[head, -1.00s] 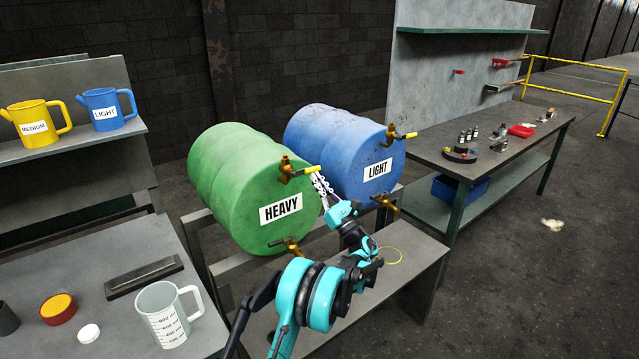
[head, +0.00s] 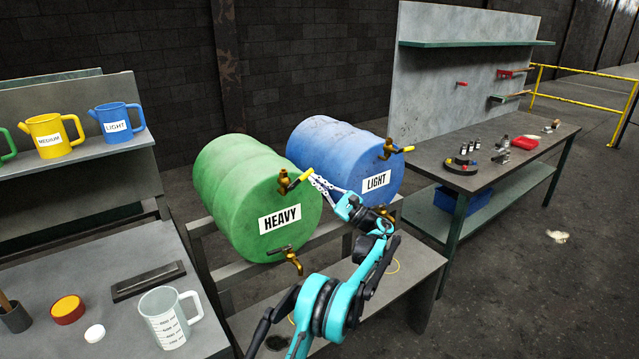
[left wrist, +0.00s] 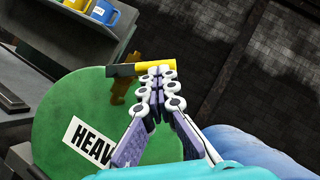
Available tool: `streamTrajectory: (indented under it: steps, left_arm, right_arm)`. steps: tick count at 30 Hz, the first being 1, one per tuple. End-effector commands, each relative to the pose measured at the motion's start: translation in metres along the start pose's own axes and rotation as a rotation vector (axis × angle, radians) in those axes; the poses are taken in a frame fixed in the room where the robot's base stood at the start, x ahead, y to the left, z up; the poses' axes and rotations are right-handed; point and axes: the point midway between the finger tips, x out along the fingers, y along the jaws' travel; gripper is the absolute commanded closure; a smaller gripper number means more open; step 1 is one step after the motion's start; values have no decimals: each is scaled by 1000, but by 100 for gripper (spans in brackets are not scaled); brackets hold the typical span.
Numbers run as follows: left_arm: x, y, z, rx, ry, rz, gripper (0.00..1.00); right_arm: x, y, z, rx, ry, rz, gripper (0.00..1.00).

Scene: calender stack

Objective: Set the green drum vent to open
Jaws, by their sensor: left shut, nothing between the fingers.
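The green drum (head: 225,195) lies on its side on a rack, its HEAVY-labelled end facing me. Its upper brass vent (head: 284,183) has a black and yellow lever (head: 301,180) that slants up to the right. The vent (left wrist: 124,85) and lever (left wrist: 158,67) also show in the left wrist view. My left gripper (head: 311,178) is shut with nothing held. Its tips (left wrist: 155,73) are at the lever's yellow end, touching it or very close; I cannot tell which. A lower brass tap (head: 291,258) sits on the same drum end. My right gripper is not in view.
The blue LIGHT drum (head: 335,146) lies close on the right, with its own vent (head: 388,150). A measuring jug (head: 166,318) stands on the left table. Yellow (head: 50,136) and blue (head: 115,121) jugs stand on a shelf. A workbench (head: 500,170) is at right.

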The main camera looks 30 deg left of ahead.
Motion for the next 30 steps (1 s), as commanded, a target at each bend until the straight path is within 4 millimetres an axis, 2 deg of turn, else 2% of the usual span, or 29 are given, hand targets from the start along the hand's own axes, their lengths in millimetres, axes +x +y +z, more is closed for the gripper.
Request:
streamTrajectory:
  steps: [7, 18, 26, 30]
  left_arm:
    - [13, -8, 15, -193, 0, 134, 100]
    - [26, -9, 34, -474, -1, 323, 100]
    - [32, -5, 43, -626, -1, 425, 100]
    - [34, -3, 46, -630, -1, 427, 100]
  right_arm:
    - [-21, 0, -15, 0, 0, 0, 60]
    - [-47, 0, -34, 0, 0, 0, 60]
    - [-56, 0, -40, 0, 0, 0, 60]
    - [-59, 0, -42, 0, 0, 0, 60]
